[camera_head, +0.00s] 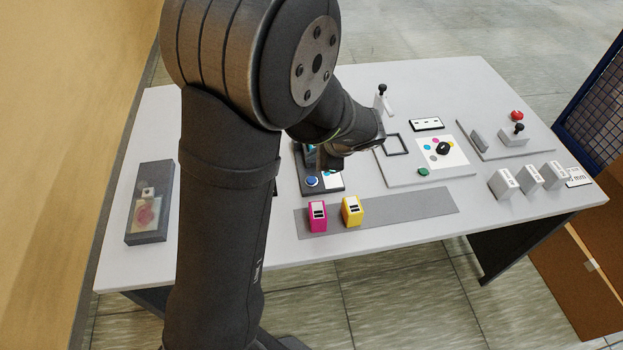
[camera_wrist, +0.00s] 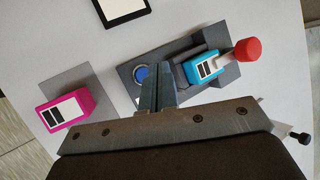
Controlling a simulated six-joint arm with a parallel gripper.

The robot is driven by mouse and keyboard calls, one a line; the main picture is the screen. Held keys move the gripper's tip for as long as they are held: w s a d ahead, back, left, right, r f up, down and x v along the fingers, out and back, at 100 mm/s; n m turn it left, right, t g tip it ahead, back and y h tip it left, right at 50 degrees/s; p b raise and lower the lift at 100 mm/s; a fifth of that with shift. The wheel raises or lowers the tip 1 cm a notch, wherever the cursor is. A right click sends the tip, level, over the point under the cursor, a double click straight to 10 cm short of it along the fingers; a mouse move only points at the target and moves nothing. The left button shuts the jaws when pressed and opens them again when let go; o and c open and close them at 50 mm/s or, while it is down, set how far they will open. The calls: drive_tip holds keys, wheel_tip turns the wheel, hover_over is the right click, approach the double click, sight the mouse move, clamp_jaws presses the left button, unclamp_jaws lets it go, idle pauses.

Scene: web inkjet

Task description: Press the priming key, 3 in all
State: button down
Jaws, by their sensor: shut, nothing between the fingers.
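The likely priming key is a round blue button (camera_head: 312,181) on the dark station (camera_head: 335,190) near the table's middle. In the wrist view the blue button (camera_wrist: 141,73) shows just left of my fingertips, partly beside them. My gripper (camera_wrist: 155,76) is shut and empty, with its fingers over the dark station. It also shows in the head view (camera_head: 324,162), above the station, behind the blue button. I cannot tell whether the fingertips touch the station. A cyan cartridge (camera_wrist: 203,66) sits in the station, right of the button. A red-knobbed lever (camera_wrist: 247,50) stands beside it.
A magenta cartridge (camera_head: 317,216) and a yellow cartridge (camera_head: 352,211) stand on a grey strip (camera_head: 420,204) in front. A dark box (camera_head: 150,203) lies left. A plate with coloured dots (camera_head: 442,152), a red-button panel (camera_head: 517,116) and white blocks (camera_head: 530,178) are at right.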

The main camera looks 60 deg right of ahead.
sight(314, 181)
drive_tip(key=shift+f, duration=2.9)
drive_tip(key=shift+f, duration=0.15)
drive_tip(key=shift+f, duration=0.3)
drive_tip(key=shift+f, duration=0.4)
idle(0.5)
drive_tip(key=shift+r, duration=0.85)
drive_tip(key=shift+r, duration=2.5)
idle(0.4)
